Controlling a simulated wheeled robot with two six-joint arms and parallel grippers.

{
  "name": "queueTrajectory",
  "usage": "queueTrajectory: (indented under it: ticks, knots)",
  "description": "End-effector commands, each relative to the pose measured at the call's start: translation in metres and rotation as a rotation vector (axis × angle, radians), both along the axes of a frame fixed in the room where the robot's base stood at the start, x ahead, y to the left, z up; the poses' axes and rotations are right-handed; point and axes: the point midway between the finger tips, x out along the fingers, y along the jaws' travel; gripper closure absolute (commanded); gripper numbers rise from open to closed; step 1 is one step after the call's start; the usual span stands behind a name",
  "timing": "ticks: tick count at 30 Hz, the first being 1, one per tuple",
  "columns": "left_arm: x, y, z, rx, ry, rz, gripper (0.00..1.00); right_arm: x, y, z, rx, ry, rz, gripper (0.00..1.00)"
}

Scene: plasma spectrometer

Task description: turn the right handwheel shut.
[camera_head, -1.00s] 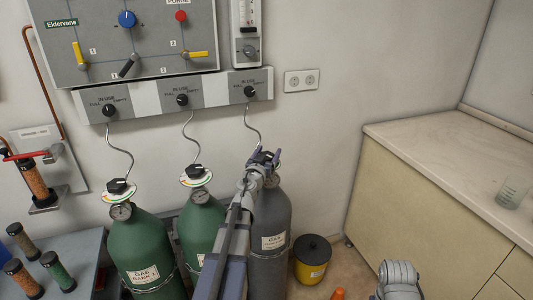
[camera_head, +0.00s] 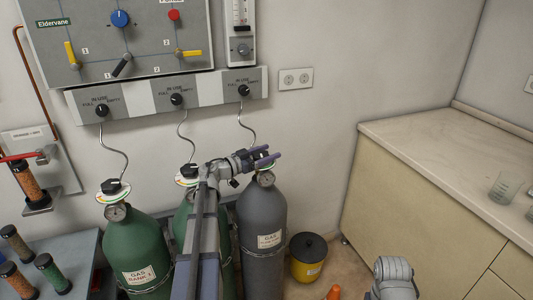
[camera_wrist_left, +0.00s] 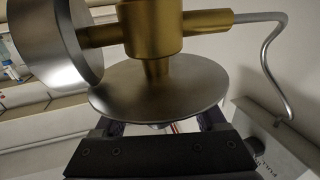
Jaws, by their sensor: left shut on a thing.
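The right handwheel sits on top of the grey gas cylinder (camera_head: 262,215), and my left gripper (camera_head: 268,157) covers most of it in the head view. The gripper reaches over it from the left, its two purple fingers pointing right. In the left wrist view a round metal disc (camera_wrist_left: 160,92) sits below a brass valve body (camera_wrist_left: 155,30). My left gripper's fingers (camera_wrist_left: 163,128) show at either side beyond the disc, which hides what is between them. The gripper is shut on the handwheel. My right gripper is out of view.
Two green cylinders stand to the left, with black handwheels on coloured dials, the left one (camera_head: 112,187) and the middle one (camera_head: 188,171). A thin hose (camera_head: 247,130) rises from the grey cylinder. A black-lidded yellow bin (camera_head: 308,262) stands right of it. A beige counter (camera_head: 400,200) is at right.

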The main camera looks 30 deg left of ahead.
Motion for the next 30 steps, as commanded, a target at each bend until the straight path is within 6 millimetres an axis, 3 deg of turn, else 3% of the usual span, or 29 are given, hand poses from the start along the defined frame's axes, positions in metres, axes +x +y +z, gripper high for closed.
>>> queueTrajectory:
  ticks: [17,18,25,30]
  knots:
    - [0.0001,-0.0006,0.0001,0.001,0.000,-0.029,0.83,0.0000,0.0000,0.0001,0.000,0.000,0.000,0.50]
    - [0.0002,-0.0005,0.0002,0.001,0.000,-0.029,0.25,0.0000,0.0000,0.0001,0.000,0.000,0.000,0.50]
    - [0.0001,-0.0007,0.0001,0.000,0.000,-0.029,0.00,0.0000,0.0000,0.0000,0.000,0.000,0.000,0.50]
    - [-0.0001,-0.0007,0.0001,0.000,0.000,-0.029,0.00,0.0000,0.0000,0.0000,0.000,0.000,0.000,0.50]
